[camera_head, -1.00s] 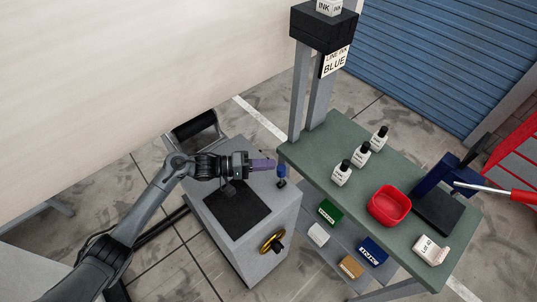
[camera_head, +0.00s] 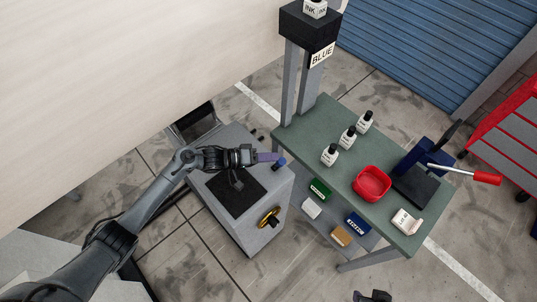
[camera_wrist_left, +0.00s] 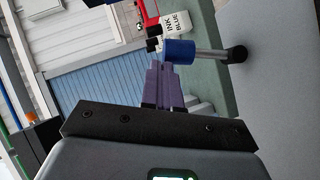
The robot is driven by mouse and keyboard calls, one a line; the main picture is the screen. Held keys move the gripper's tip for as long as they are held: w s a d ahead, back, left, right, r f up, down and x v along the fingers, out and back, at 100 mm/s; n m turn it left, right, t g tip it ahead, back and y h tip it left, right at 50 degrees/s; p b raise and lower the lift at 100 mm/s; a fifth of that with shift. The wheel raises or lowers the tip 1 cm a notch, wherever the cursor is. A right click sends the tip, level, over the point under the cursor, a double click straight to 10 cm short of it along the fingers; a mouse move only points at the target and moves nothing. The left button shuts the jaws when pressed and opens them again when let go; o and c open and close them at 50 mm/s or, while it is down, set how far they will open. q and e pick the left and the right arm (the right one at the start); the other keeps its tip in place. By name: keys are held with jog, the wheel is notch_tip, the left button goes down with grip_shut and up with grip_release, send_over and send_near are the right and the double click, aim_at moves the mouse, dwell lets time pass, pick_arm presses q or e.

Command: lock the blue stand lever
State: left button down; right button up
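The blue lever knob (camera_head: 280,163) stands at the back right corner of the grey cabinet. In the left wrist view the blue knob (camera_wrist_left: 179,52) sits on a short metal rod with a black end. My left gripper (camera_head: 272,157) is at the knob, its purple fingers pointing at it. In the left wrist view the fingers (camera_wrist_left: 159,68) are together, with nothing seen between them; the knob is just past the tips, and I cannot tell whether they touch. A dark part at the bottom edge may be my right gripper (camera_head: 375,297); its fingers are not clear.
Small boxes lie on the lower shelf.

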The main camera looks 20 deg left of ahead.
pick_arm(q)
jog(key=shift+s, duration=0.1)
dwell(0.3)
jog(key=v, duration=1)
jog(key=shift+a, duration=0.35)
jog(key=shift+s, duration=0.15)
